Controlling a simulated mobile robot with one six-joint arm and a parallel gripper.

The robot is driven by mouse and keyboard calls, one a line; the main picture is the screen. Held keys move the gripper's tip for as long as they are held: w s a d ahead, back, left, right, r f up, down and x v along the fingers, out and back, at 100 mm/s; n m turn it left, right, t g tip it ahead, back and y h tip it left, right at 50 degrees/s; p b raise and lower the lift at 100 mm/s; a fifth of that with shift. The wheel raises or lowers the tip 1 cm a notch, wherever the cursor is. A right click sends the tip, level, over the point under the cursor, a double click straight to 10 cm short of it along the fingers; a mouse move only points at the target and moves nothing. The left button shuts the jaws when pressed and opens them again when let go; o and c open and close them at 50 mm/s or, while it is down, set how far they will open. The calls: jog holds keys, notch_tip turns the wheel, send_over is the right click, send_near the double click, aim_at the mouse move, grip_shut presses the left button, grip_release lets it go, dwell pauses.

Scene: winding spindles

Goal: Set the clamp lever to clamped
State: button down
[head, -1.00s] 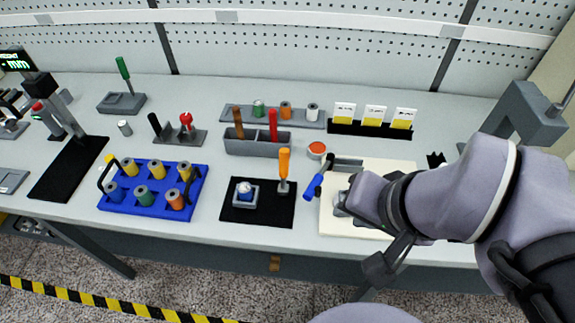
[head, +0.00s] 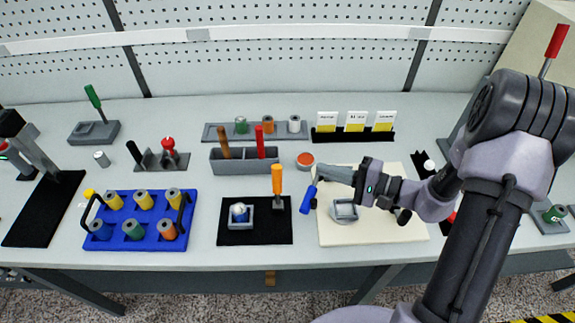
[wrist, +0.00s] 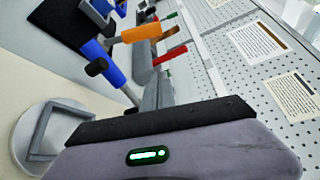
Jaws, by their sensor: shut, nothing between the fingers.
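A blue-handled lever (head: 308,200) is at the left edge of a cream board (head: 400,229), its handle tilted toward the front. It also shows in the wrist view (wrist: 104,62). An orange-handled lever (head: 277,180) stands upright on a black mat (head: 230,238), beside a square holder with a blue and white piece. No label tells which is the clamp lever. My gripper (head: 328,173) is shut and empty, above the board's back left part, close to the top of the blue-handled lever. I cannot tell whether they touch.
A square frame on a round base (head: 344,210) sits on the cream board, just in front of my gripper. A red-orange cup (head: 305,161) stands close behind the blue-handled lever. A blue spool tray (head: 124,243) is at left. A grey bin (head: 230,165) holds brown and red handles.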

aim_at(277, 186)
jog(key=b+x, duration=0.2)
jog(key=x, duration=0.8)
jog(key=s, duration=0.2)
jog(key=s+a+r, duration=0.1)
jog(key=s, duration=0.1)
jog(key=shift+b, duration=0.3)
jog(key=shift+d, duration=0.1)
